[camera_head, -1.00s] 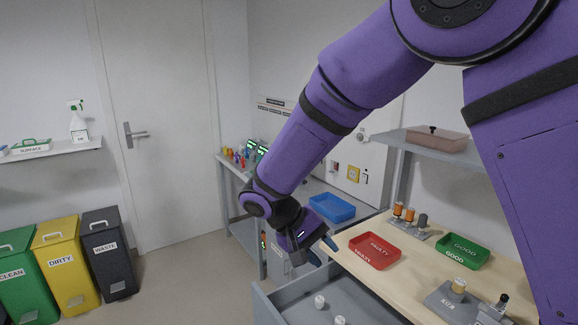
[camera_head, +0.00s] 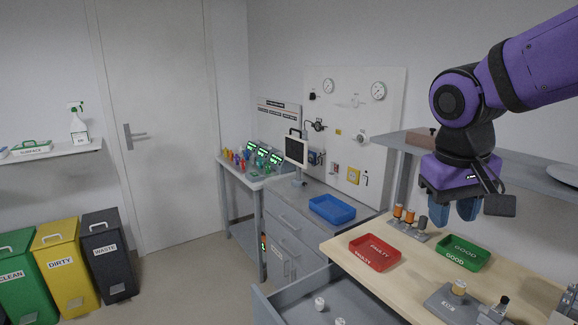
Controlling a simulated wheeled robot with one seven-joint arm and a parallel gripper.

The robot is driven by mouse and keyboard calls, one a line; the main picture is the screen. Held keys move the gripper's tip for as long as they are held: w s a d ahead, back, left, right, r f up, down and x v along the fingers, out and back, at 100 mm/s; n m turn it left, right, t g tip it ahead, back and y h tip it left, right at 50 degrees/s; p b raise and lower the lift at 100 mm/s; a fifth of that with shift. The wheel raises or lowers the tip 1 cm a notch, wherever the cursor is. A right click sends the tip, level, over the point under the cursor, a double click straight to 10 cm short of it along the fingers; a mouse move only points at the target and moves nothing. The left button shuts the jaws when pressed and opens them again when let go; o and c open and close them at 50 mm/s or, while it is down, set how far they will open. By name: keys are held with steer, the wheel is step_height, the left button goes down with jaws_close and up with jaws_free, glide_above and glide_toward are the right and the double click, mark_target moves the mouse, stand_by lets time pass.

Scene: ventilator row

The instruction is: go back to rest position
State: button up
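My gripper (camera_head: 454,208) hangs at the right, above the wooden bench and beside the grey shelf. Its blue fingers point down, with a gap between them, and nothing shows between them. My purple arm reaches in from the upper right. Below the gripper, the green GOOD tray (camera_head: 463,253) and the red FAULTY tray (camera_head: 375,253) sit apart from it on the wooden bench (camera_head: 410,275).
An open grey drawer (camera_head: 290,299) with white round parts (camera_head: 320,304) juts out at the front. Orange and grey cylinders (camera_head: 410,216) stand in a holder near the gripper. A blue tray (camera_head: 332,209) lies on the grey counter. The floor before the door is clear.

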steer(key=s+d+r+t+y, duration=0.1)
steer(key=s+d+t, duration=0.3)
steer(key=s, duration=0.6)
steer(key=shift+s+d+r+m+y, duration=0.35)
steer(key=shift+d+r, duration=0.25)
steer(key=shift+r, duration=0.2)
